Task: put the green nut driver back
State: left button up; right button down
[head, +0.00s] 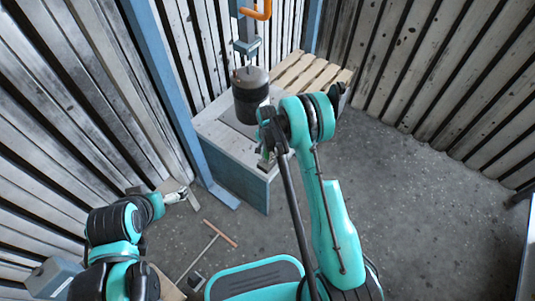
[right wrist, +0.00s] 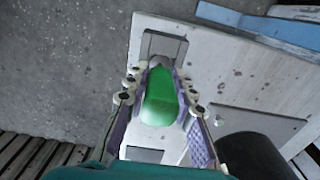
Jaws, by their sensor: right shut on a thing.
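The green nut driver (right wrist: 160,97) is between the two fingers of my right gripper (right wrist: 160,90) in the right wrist view, and the gripper is shut on it. Its green handle faces the camera; its far end is mostly hidden. Behind it, a grey bracket or plate (right wrist: 163,46) lies at the edge of the pale bench top (right wrist: 235,85). I cannot tell whether the driver touches it. In the head view my right gripper (head: 266,158) is at the bench's near edge, largely hidden by my arm. My left gripper (head: 184,195) is low at the left, away from the bench; its jaws are unclear.
The dark cylindrical blower housing (head: 250,100) stands on the bench (head: 218,130), close to my right gripper. A slatted wooden pallet (head: 310,75) is behind. A long-handled tool (head: 210,245) lies on the floor. Floor at right is clear.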

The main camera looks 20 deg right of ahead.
jog(key=shift+f, duration=0.1)
dwell(0.3)
jog(key=c, duration=1.2)
grip_release()
jog(key=shift+o, duration=0.3)
jog(key=o, duration=0.4)
jog(key=shift+o, duration=0.2)
jog(key=shift+r+p, duration=2.05)
jog(key=shift+r, duration=1.95)
